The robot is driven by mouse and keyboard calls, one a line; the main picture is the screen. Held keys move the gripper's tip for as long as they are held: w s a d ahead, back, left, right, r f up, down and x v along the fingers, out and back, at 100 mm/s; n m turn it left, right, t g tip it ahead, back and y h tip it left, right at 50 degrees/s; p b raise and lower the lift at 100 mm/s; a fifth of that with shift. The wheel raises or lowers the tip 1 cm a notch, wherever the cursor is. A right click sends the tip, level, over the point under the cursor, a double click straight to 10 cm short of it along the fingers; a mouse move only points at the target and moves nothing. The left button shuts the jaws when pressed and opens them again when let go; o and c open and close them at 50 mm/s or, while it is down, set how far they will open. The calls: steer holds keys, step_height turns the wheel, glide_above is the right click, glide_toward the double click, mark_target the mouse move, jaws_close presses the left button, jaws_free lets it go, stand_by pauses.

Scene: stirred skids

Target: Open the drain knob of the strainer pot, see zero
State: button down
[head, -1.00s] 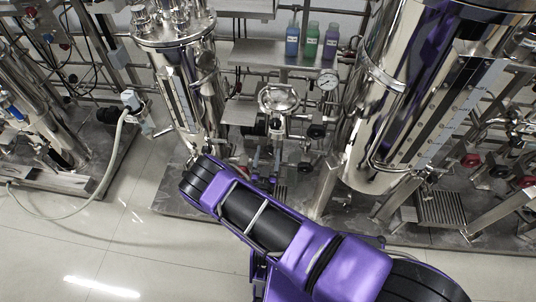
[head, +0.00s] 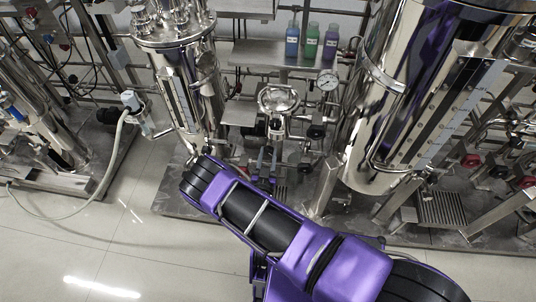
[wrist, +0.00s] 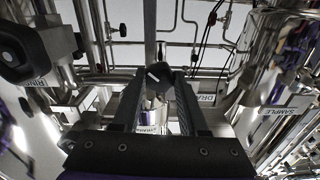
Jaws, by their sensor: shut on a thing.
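The strainer pot looks to be the small steel vessel with a round lid (head: 278,99) at the middle of the skid in the head view. In the wrist view a dark knob (wrist: 158,76) with a white pointer line sits between the fingertips. The line is tilted. A tag reading "DRA..." (wrist: 207,99) is beside it, partly hidden by a finger. My gripper (wrist: 160,80) is shut on this knob. In the head view my gripper (head: 267,160) reaches in low below the pot, and the knob cannot be made out there.
A black knob (wrist: 20,52) is at the left of the wrist view, and a "SAMPLE" tag (wrist: 280,110) is at the right. A tall steel tank (head: 385,110) stands right of the pot and a narrower one (head: 185,80) left. Bottles (head: 311,42) stand on a shelf behind.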

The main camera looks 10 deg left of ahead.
steer(key=n, duration=1.1)
steer(key=shift+n, duration=0.4)
steer(key=shift+f, duration=0.1)
stand_by(0.4)
steer(key=shift+c, duration=2.2)
jaws_free()
